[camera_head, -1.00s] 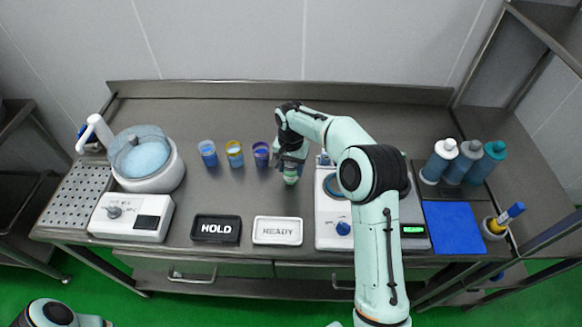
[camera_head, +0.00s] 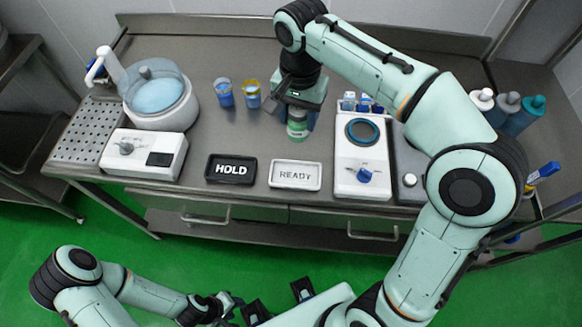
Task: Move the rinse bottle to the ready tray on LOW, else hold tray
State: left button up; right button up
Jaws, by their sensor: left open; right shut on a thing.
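My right gripper (camera_head: 299,107) is shut on a small green-and-white bottle (camera_head: 297,127), which stands upright over the bench behind the trays. I cannot read its label. The white READY tray (camera_head: 295,187) is in front of it and looks empty. The black HOLD tray (camera_head: 231,181) is to the left and also looks empty. My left gripper (camera_head: 278,302) is open and empty at the bottom, over the floor in front of the bench. The white device with a blue ring (camera_head: 363,150) has a blue knob (camera_head: 364,175); its setting is too small to read.
A blue cup (camera_head: 224,98) and a yellow-rimmed cup (camera_head: 252,99) stand left of my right gripper. A water bath (camera_head: 158,118) and a white dial box (camera_head: 143,160) are at the left. Several capped bottles (camera_head: 521,119) stand right, behind my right arm.

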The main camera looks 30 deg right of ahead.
aim_at(296, 114)
jog(key=shift+s+a+r, duration=0.2)
jog(key=shift+a+r, duration=0.05)
jog(key=shift+r, duration=0.3)
jog(key=shift+s+a+r, duration=0.2)
jog(key=shift+r, duration=0.3)
jog(key=shift+s+a+r, duration=0.15)
jog(key=shift+s+r, duration=0.05)
jog(key=shift+r, duration=0.05)
pick_arm(q)
jog(key=shift+s+a+f+b, duration=0.1)
jog(key=shift+s+f+b, duration=0.15)
jog(key=shift+f+b, duration=0.5)
jog(key=shift+s+a+f+b, duration=0.1)
jog(key=shift+s+f+b, duration=0.15)
jog(key=shift+f+b, duration=0.5)
jog(key=shift+s+a+f+b, duration=0.1)
jog(key=shift+s+f+b, duration=0.15)
jog(key=shift+f+b, duration=0.5)
pick_arm(e)
jog(key=shift+f, duration=9.65)
pick_arm(q)
jog(key=shift+f, duration=0.1)
pick_arm(e)
jog(key=shift+f, duration=0.2)
pick_arm(q)
jog(key=shift+f, duration=0.1)
pick_arm(e)
jog(key=o, duration=1.1)
jog(key=shift+s, duration=0.1)
